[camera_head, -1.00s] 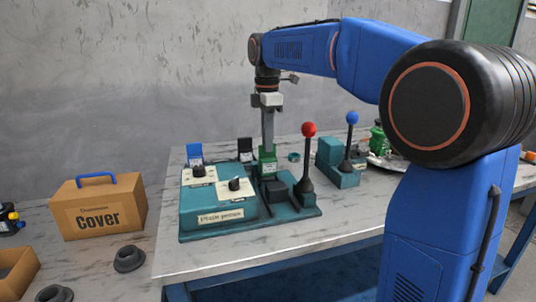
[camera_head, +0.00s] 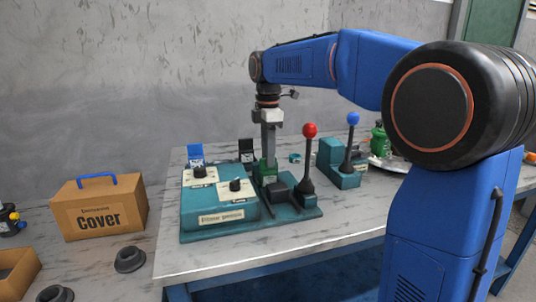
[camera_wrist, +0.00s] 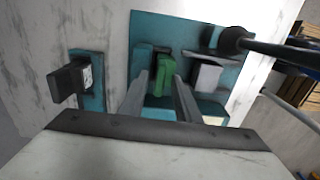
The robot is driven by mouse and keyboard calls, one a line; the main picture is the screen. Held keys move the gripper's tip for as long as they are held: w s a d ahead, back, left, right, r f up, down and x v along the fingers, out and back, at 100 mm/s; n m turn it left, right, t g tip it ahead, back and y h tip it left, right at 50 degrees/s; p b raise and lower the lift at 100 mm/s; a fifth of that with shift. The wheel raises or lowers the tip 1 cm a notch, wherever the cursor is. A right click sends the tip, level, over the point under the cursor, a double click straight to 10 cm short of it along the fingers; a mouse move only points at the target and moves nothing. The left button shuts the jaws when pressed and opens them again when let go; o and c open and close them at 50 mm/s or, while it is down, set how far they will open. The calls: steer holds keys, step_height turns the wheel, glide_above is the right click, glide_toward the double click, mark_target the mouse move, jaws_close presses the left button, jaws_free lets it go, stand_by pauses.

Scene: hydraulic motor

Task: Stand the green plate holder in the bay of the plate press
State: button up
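The green plate holder (camera_head: 268,173) is upright at the plate press (camera_head: 220,208), behind the black block at the foot of the red-knobbed lever. My gripper (camera_head: 268,157) points straight down above it, its fingers reaching the holder's top. In the wrist view the holder (camera_wrist: 165,76) shows between the two fingertips of my gripper (camera_wrist: 162,78), which appear shut on it. The teal press base (camera_wrist: 215,65) lies around it there. The holder's lower end and the bay floor are hidden, so I cannot tell whether it rests on the bottom.
The red-knobbed lever (camera_head: 308,165) stands close to the right of my gripper. A teal unit with a blue-knobbed lever (camera_head: 351,150) is further right. Blue (camera_head: 196,154) and black (camera_head: 246,153) upright pieces stand behind the press. A cardboard cover box (camera_head: 98,210) is at left.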

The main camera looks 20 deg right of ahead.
step_height(320, 180, up, 12)
steer(key=shift+r, duration=0.2)
stand_by(0.4)
